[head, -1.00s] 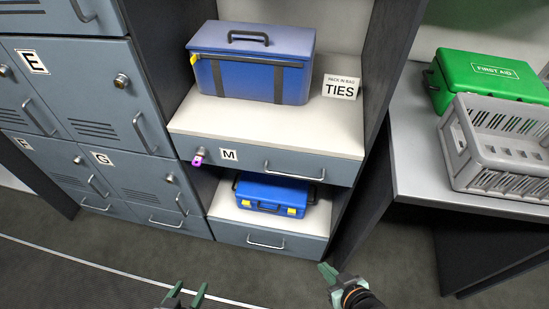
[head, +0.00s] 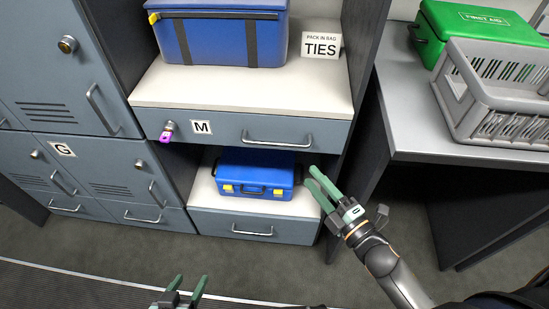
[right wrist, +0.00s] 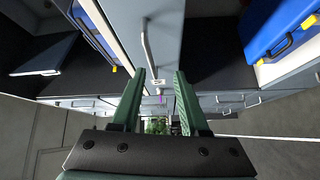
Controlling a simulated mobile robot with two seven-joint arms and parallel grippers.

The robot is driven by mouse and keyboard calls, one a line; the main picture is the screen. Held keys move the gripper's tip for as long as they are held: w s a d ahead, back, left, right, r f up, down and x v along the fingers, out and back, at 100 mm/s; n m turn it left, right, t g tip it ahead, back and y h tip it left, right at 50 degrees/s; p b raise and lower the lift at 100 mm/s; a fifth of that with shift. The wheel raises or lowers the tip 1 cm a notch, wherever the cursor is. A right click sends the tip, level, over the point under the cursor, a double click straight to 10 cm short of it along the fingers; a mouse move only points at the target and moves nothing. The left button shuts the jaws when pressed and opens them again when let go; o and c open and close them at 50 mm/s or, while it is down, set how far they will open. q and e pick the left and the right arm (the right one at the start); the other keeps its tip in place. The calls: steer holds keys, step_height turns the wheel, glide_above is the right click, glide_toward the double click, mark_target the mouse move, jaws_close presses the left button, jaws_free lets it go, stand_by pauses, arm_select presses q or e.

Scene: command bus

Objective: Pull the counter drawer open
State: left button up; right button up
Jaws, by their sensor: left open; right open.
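The counter drawer (head: 228,128) is a grey-blue front marked M under a white top, and it looks shut. Its metal bar handle (head: 277,138) is on the right half. A key with a purple tag (head: 166,137) hangs at the lock on the left. My right gripper (head: 312,176) is open and empty, below and right of the handle. In the right wrist view, the handle (right wrist: 148,48) shows ahead of the open fingers (right wrist: 160,80), slightly left of centre and apart from them. My left gripper (head: 187,285) is open and empty low in the head view.
A blue bag (head: 219,35) and a TIES sign (head: 321,46) stand on the top. A blue case (head: 256,174) sits on the shelf below, above another drawer (head: 240,226). A dark side panel (head: 362,95) borders the right. A grey desk (head: 402,120) holds a crate and first-aid box.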

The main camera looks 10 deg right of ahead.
mark_target(275, 144)
steer(key=w+a+n+y, duration=0.1)
steer(key=w+a, duration=0.1)
steer(key=w, duration=0.2)
steer(key=w+a+r+n, duration=0.1)
steer(key=w+a+n, duration=0.1)
steer(key=w, duration=0.1)
steer(key=w+a+r+n+y, duration=0.1)
steer(key=w+a, duration=0.1)
steer(key=w, duration=0.2)
steer(key=shift+w+a+r+n+y, duration=0.2)
steer(key=shift+w+a+n+y, duration=0.1)
steer(key=shift+n, duration=0.1)
jaws_close()
stand_by(1.2)
